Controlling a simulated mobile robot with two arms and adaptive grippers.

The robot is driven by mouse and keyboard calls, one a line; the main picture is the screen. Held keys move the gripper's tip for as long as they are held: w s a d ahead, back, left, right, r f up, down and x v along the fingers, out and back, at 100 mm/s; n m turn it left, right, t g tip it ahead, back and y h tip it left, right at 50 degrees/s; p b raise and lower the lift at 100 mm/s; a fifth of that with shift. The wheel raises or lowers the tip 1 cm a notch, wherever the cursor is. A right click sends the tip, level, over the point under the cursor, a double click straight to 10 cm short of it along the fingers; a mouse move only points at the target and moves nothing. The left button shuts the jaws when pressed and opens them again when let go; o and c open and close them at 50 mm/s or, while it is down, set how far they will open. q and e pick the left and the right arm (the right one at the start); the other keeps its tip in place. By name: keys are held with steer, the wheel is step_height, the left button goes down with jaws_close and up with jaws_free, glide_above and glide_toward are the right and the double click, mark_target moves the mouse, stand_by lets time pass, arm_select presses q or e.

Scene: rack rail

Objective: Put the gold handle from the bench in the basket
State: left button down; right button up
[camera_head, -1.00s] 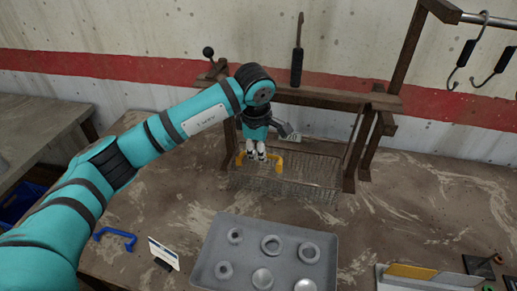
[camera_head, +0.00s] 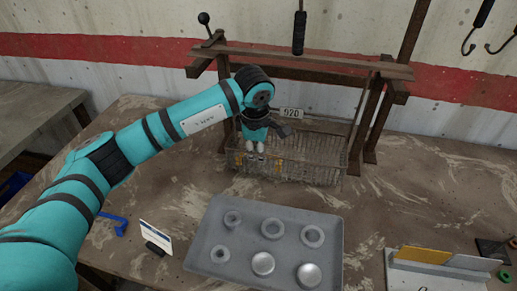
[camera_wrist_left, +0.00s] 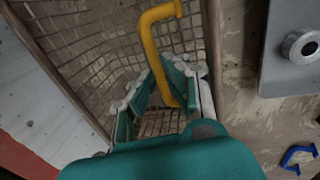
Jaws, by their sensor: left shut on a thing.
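The gold handle (camera_wrist_left: 150,45) is a yellow U-shaped bar. In the wrist view it runs between the fingers of my left gripper (camera_wrist_left: 168,80), which is shut on it. In the head view the left gripper (camera_head: 255,158) points down into the wire basket (camera_head: 325,172) near its left end. There the handle (camera_head: 278,166) shows only in part, behind the basket's front mesh. I cannot tell whether it touches the basket's floor. The basket's mesh also shows around the handle in the wrist view (camera_wrist_left: 85,50). My right gripper is not in view.
A grey tray (camera_head: 208,262) with several metal rings and discs lies in front of the basket. A blue handle (camera_head: 116,225) and a small card (camera_head: 155,237) are at the left. A wooden rack (camera_head: 372,135) with a "920" label (camera_head: 291,113) stands over the basket.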

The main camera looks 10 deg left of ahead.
arm_select(q)
steer(key=c, duration=1.3)
jaws_free()
steer(key=shift+o, duration=0.2)
step_height(320, 180, up, 12)
steer(key=s, duration=0.2)
steer(key=shift+s, duration=0.15)
